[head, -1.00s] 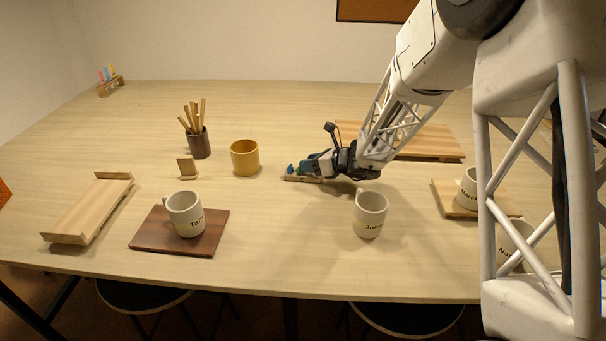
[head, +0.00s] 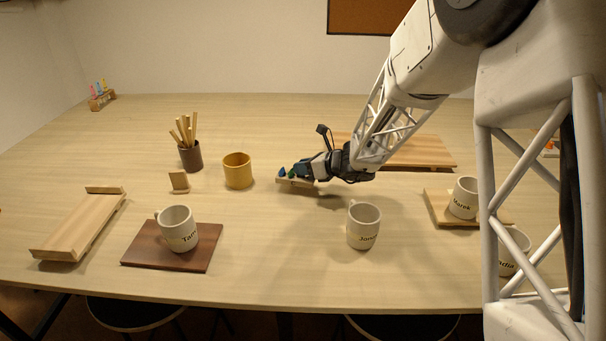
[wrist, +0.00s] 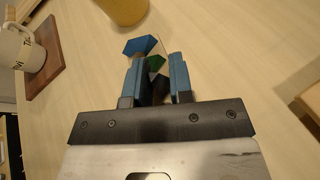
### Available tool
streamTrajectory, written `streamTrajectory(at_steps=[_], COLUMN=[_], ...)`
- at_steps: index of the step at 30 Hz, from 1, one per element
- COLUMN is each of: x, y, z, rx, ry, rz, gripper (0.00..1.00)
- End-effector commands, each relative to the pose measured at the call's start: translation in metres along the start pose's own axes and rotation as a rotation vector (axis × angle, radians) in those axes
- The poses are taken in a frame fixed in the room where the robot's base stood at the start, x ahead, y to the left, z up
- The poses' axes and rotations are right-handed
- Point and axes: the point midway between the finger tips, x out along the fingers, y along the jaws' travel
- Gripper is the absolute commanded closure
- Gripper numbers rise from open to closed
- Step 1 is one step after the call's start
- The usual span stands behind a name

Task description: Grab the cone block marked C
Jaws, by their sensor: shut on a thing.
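A small wooden cone block (head: 294,182) with a blue cone (head: 282,172) and a green cone (head: 292,174) is at my gripper (head: 304,171), right of the yellow mug. My gripper is shut on this block and seems to hold it a little above the table. In the wrist view the blue cone (wrist: 138,46) and green cone (wrist: 155,63) show at and between the blue fingers (wrist: 155,78). The fingers hide part of the block, and I cannot read a letter on it.
A yellow mug (head: 238,171) and a brown cup of sticks (head: 190,155) stand left. A white mug (head: 363,226) stands in front. Another cone block (head: 102,101) sits at the far left. A slatted wooden board (head: 415,152) lies behind my gripper.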

Motion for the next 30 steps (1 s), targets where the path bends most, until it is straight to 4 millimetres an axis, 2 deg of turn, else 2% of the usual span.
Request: streamTrajectory(at_steps=[11, 21, 30], x=[-0.03, -0.062, -0.084], y=[0.013, 0.026, 0.036], z=[0.073, 0.151, 0.202], rx=[-0.003, -0.004, -0.002], ry=[-0.002, -0.002, -0.001], rz=[-0.001, -0.001, -0.001], gripper=[1.0, 1.0, 1.0])
